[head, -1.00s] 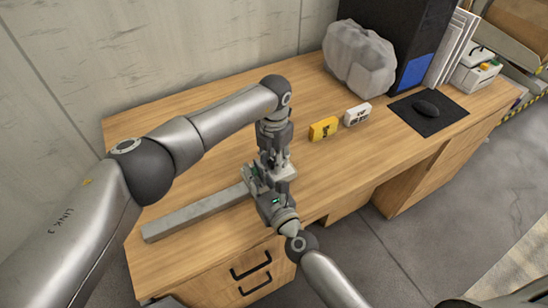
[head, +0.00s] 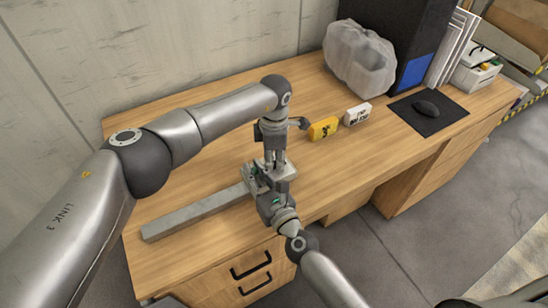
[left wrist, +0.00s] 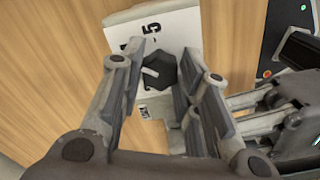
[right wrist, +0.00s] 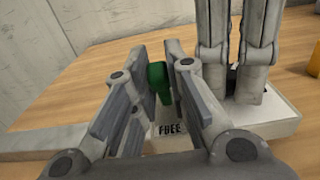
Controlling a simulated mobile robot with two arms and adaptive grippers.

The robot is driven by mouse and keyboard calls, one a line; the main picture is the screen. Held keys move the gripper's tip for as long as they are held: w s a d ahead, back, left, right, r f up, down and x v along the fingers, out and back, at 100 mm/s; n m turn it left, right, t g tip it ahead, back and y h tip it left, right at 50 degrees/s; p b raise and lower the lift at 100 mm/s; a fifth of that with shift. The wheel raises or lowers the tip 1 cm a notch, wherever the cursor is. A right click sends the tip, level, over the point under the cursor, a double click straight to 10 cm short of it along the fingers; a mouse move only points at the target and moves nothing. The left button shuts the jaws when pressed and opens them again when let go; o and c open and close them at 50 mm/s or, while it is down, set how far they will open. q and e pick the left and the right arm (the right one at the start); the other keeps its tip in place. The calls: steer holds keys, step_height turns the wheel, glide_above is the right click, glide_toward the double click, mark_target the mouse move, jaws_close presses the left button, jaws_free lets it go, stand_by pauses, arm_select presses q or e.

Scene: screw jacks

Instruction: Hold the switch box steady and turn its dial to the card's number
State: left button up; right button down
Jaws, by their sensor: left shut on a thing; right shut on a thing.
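The white switch box (head: 288,170) stands on the desk near its front edge, partly hidden by my grippers. My left gripper (head: 275,160) points down from above and is shut on the dark, faceted dial (left wrist: 158,71), which has a pale pointer mark. A "5" shows on the box face in the left wrist view. My right gripper (head: 262,180) is low at the box's front side, shut on a green lever-like part (right wrist: 158,82). The word "FREE" shows beneath it. A yellow card (head: 323,128) stands behind to the right; its dark figure is too small to read surely.
A grey bar (head: 195,214) lies left of the box. A white block (head: 357,114) with unreadable dark print, a crumpled grey bag (head: 360,58) and a black mat (head: 428,115) with a mouse are to the right. The desk's back left is clear.

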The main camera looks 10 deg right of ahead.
mark_target(274, 161)
arm_select(q)
steer(key=m, duration=0.5)
steer(key=shift+m, duration=2.5)
steer(key=o, duration=1)
steer(key=shift+r, duration=4.05)
arm_select(e)
steer(key=c, duration=1.3)
jaws_free()
steer(key=shift+c, duration=0.2)
